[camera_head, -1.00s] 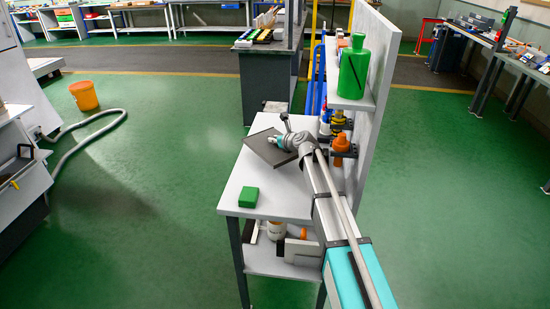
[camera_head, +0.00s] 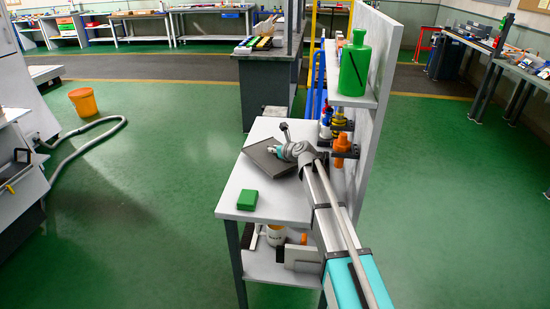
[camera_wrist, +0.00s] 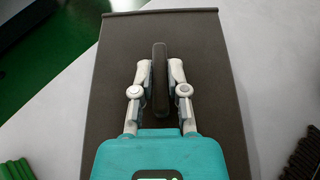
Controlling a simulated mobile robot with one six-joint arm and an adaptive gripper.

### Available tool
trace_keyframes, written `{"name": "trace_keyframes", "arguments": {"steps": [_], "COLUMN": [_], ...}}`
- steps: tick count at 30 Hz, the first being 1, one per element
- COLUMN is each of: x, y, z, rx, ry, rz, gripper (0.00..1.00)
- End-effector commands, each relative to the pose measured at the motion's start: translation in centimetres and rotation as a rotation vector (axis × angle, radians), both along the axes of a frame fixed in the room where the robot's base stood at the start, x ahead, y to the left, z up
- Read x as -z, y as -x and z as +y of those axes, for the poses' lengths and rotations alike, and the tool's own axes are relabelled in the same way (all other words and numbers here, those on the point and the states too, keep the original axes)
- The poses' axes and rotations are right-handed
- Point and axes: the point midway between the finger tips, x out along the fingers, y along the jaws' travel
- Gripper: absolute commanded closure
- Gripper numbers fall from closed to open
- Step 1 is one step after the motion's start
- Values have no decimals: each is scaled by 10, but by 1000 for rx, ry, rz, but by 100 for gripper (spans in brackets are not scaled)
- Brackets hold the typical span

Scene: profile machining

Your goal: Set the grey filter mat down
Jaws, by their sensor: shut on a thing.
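The grey filter mat (camera_head: 268,160) is a flat dark grey rectangular panel over the far part of the white table top (camera_head: 270,203). In the wrist view the mat (camera_wrist: 205,60) fills the middle, with a raised dark bar-shaped handle (camera_wrist: 160,80) on it. My gripper (camera_wrist: 160,78) has a finger on each side of this handle and is shut on it. In the head view my gripper (camera_head: 284,150) is at the mat's right side. Whether the mat touches the table or hangs just above it, I cannot tell.
A green block (camera_head: 247,199) lies near the table's front left. A shelf panel on the right holds a green bottle (camera_head: 354,65), with an orange bottle (camera_head: 342,145) below. The table top between block and mat is clear. An orange bucket (camera_head: 84,102) stands on the floor.

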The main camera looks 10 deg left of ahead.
Motion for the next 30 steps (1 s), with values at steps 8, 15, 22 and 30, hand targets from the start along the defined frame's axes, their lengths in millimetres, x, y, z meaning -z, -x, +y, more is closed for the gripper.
{"name": "trace_keyframes", "arguments": {"steps": [8, 15, 22, 30], "x": [24, 27, 27, 28], "y": [0, 0, 0, 1], "z": [1, 1, 1, 2], "rx": [0, -1, -1, -2], "ry": [0, 0, 0, 0], "rz": [0, 0, 0, 0], "gripper": [100, 100, 100, 53]}}
